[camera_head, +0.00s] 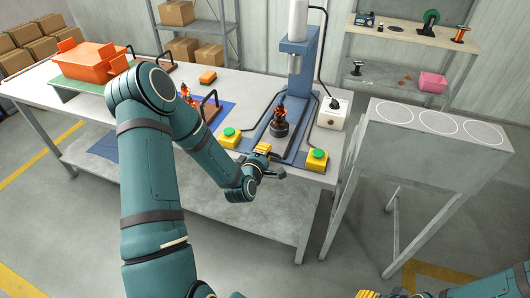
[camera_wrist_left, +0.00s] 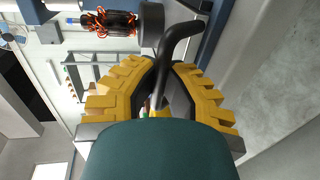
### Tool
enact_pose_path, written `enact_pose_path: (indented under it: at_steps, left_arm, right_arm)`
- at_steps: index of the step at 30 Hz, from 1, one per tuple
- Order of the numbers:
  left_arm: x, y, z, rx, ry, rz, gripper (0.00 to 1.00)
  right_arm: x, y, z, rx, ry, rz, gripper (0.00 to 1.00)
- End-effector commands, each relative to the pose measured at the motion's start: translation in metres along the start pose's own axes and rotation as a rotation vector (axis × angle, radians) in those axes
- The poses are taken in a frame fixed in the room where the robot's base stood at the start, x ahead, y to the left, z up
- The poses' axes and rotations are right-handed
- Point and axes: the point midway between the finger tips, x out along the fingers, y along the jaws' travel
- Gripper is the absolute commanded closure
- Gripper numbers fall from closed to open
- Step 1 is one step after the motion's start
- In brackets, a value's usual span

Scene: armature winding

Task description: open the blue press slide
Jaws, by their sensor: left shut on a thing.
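The blue press (camera_head: 296,62) stands at the right end of the workbench, with its blue base running forward. An armature with a dark shaft and copper-orange windings (camera_head: 280,112) stands upright in a round black holder (camera_head: 278,129) on that base. My left gripper (camera_head: 263,150) is at the front of the press. In the left wrist view, its yellow ridged fingers (camera_wrist_left: 161,85) are closed around a bent black handle (camera_wrist_left: 176,40). The armature (camera_wrist_left: 108,23) and holder (camera_wrist_left: 152,25) show beyond it. Only bits of my right gripper (camera_head: 368,294) show at the bottom edge.
Yellow boxes with green buttons stand left (camera_head: 229,138) and right (camera_head: 317,160) of the press base. A white socket box (camera_head: 333,114) is behind. A grey stand with three white-topped circles (camera_head: 437,122) is to the right. An orange bin (camera_head: 90,61) sits far left.

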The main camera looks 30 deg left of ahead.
Motion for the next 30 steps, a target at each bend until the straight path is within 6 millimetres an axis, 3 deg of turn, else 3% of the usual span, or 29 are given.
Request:
enact_pose_path:
  at_steps: [2,13,24,30]
  left_arm:
    - [0.0,0.0,0.0,0.0,0.001,0.0,0.75]
    - [-0.004,0.0,0.0,0.0,0.0,0.0,0.75]
    - [-0.059,-0.001,0.0,0.0,0.001,-0.002,0.75]
    - [-0.074,0.0,0.0,0.001,0.0,0.0,0.75]
  right_arm:
    - [0.0,0.0,0.0,0.0,0.0,0.0,0.53]
    - [0.0,0.0,0.0,0.0,0.0,0.0,0.53]
    - [0.0,0.0,0.0,0.0,0.0,0.0,0.53]
    - [0.0,0.0,0.0,0.0,0.0,0.0,0.53]
